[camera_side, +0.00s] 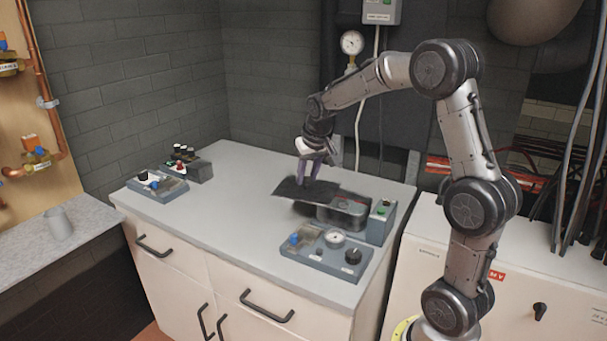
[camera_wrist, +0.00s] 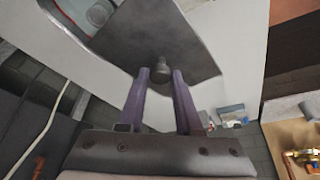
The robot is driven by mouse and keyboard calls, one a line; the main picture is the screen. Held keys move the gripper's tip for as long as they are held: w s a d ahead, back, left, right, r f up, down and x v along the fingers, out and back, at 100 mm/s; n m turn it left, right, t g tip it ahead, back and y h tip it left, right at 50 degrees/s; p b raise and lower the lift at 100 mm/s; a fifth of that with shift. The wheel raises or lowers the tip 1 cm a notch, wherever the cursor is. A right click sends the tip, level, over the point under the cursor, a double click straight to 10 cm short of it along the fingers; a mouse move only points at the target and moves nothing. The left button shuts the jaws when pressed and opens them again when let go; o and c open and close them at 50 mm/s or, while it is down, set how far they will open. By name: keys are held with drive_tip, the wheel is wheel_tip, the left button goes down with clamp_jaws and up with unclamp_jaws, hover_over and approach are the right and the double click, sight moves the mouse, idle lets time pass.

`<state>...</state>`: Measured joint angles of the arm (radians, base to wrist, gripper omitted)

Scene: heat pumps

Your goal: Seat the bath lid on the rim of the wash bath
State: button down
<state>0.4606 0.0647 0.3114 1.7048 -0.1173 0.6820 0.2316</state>
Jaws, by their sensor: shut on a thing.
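The bath lid (camera_side: 291,190) is a flat dark grey plate with a knob on it. My gripper (camera_side: 316,180) is shut on the lid's knob, its purple fingers pointing down. The lid hangs above the worktop, to the left of the wash bath (camera_side: 345,211), a grey box, and appears to overlap its left end in the side view. In the wrist view the lid (camera_wrist: 155,35) spreads beyond the fingertips (camera_wrist: 161,72), with its knob between them. Part of the bath (camera_wrist: 95,12) shows past the lid's upper left edge. The exact gap between lid and rim cannot be told.
A control panel (camera_side: 327,252) with a blue knob and dial lies in front of the bath. A grey box with a green button (camera_side: 381,222) stands at its right. Another panel (camera_side: 158,187) and a dark block (camera_side: 188,168) stand at the left. The worktop's middle (camera_side: 230,215) is clear.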

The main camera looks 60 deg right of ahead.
drive_tip(key=m, duration=0.2)
hover_over(345, 207)
drive_tip(key=shift+d+f, duration=0.15)
drive_tip(key=shift+f, duration=1.8)
drive_tip(key=shift+f, duration=0.75)
idle(0.6)
drive_tip(key=c, duration=0.5)
unclamp_jaws()
drive_tip(key=v, duration=1.3)
drive_tip(key=shift+a+r, duration=0.3)
drive_tip(key=shift+a, duration=0.05)
drive_tip(key=shift+w, duration=0.1)
